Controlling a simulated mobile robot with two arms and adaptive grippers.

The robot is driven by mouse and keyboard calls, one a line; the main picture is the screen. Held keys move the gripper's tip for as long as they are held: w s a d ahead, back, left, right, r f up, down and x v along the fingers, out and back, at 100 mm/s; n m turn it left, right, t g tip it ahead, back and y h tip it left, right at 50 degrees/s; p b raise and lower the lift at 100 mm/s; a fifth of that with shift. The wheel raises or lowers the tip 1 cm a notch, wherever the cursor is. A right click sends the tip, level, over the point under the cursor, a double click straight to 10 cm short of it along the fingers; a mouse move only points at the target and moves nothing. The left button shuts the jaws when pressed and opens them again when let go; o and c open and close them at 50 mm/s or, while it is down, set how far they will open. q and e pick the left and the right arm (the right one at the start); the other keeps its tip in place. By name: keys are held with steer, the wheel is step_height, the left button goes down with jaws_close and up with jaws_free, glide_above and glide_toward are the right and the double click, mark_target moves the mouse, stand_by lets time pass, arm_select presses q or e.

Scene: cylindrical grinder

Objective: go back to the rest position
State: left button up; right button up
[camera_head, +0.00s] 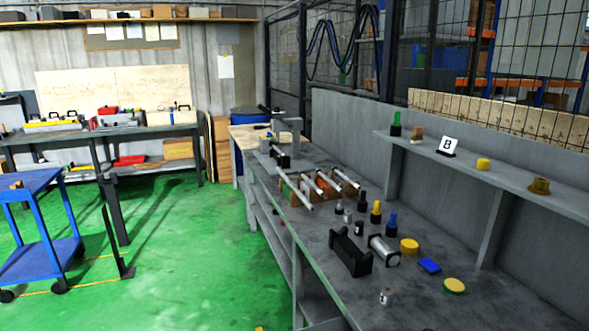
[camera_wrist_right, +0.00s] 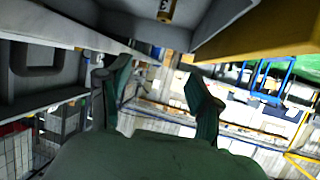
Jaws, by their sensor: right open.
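My right gripper (camera_wrist_right: 160,98) shows in the right wrist view. Its two dark green fingers stand apart with nothing between them. It points across the room, and the picture there is tilted. No gripper shows in the head view. The grey workbench (camera_head: 330,225) runs along the right of the head view. On it lie several metal rods on a brown wooden block (camera_head: 290,192), a black V-shaped holder (camera_head: 350,253), a metal cylinder with black ends (camera_head: 383,250) and several small bottles.
A yellow round tin (camera_head: 409,246), a blue block (camera_head: 429,265) and a yellow-green disc (camera_head: 454,286) lie on the bench. A shelf (camera_head: 480,163) above holds a sign marked 8 (camera_head: 447,146). A blue cart (camera_head: 40,255) stands left. The green floor (camera_head: 185,260) between is clear.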

steer(key=s+d+r+m+g+h, duration=0.1)
steer(key=s+d+r+g+h, duration=0.3)
steer(key=d, duration=0.3)
steer(key=s+r+n+g+y, duration=0.1)
steer(key=s+r+g+y, duration=0.1)
steer(key=s+g, duration=0.45)
steer(key=s+f+b, duration=0.2)
steer(key=f+b, duration=0.1)
steer(key=f, duration=1.3)
steer(key=s+f+b, duration=0.2)
steer(key=f+b, duration=0.1)
steer(key=f, duration=1.4)
arm_select(q)
step_height(320, 180, down, 9)
steer(key=b, duration=0.3)
steer(key=shift+w, duration=0.35)
arm_select(e)
steer(key=s+d+f+g, duration=0.1)
steer(key=s+d+f, duration=0.1)
steer(key=s+f, duration=1.4)
step_height(320, 180, down, 3)
steer(key=shift+d+r+n+g, duration=0.15)
steer(key=shift+d+n+g, duration=0.05)
steer(key=shift+n+g, duration=0.2)
